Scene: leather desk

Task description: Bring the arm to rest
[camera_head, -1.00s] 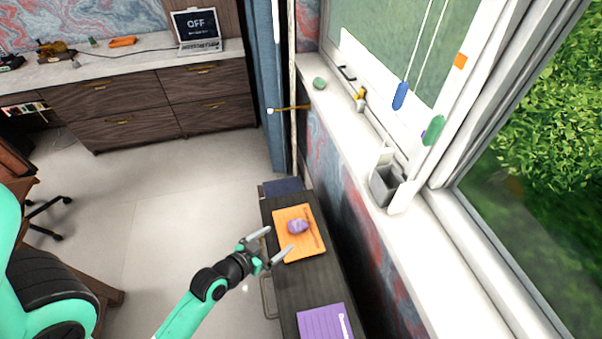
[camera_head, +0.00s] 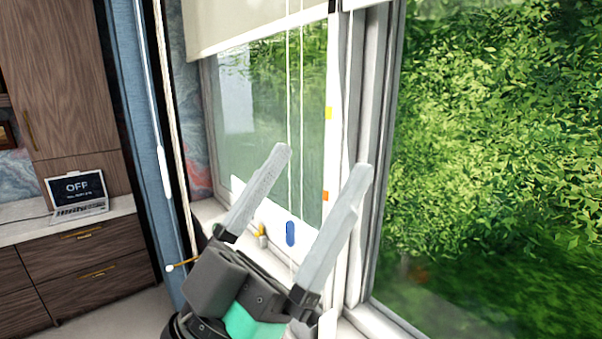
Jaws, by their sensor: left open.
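My left gripper (camera_head: 308,183) is large and close in the head view, raised in front of the window. Its two long grey fingers point up and stand well apart, with nothing between them. The dark wrist and a green part of my arm show below the fingers. My right gripper is not in view.
The window (camera_head: 250,120) with its white frame stands behind the gripper, with a rolled blind (camera_head: 235,22) above and hanging cords. A blue cord handle (camera_head: 290,233) shows between the fingers. A blue curtain (camera_head: 135,130) and a laptop (camera_head: 77,193) on the counter are at left.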

